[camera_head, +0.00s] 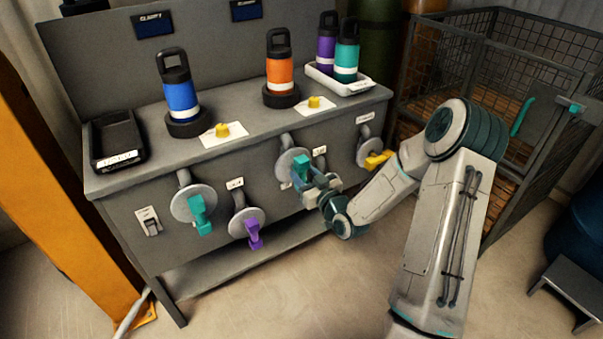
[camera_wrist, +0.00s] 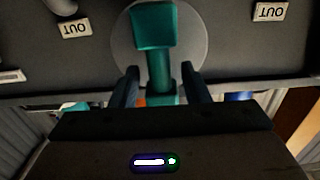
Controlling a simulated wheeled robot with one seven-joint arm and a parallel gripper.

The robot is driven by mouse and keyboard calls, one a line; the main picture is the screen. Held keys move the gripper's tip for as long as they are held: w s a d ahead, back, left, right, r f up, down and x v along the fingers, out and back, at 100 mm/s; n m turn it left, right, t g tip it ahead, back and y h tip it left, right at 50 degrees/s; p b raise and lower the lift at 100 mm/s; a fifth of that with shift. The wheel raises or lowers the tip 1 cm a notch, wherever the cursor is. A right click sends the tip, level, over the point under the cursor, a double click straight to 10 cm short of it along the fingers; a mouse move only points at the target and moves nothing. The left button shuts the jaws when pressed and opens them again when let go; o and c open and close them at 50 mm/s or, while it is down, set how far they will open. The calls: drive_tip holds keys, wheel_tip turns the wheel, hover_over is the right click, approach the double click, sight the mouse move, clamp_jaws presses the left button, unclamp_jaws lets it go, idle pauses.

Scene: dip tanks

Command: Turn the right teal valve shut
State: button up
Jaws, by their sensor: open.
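The right teal valve (camera_head: 302,167) is on the front panel of the grey bench, in front of a round grey disc (camera_head: 288,163). In the wrist view its teal handle (camera_wrist: 153,65) runs down between the fingers. My gripper (camera_head: 316,185) is at this valve, with its fingers (camera_wrist: 159,88) open on both sides of the handle. A dark gap shows on each side, so the fingers look apart from it. The left teal valve (camera_head: 200,215) hangs on its own disc farther left.
A purple valve (camera_head: 252,234) sits between the teal ones, and a yellow valve (camera_head: 377,160) is to the right. Blue (camera_head: 180,98) and orange (camera_head: 280,72) bottles stand on the bench. A wire cage (camera_head: 480,90) stands right. Floor in front is clear.

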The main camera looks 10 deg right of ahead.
drive_tip(key=shift+w+a, duration=0.25)
drive_tip(key=shift+w, duration=0.45)
clamp_jaws()
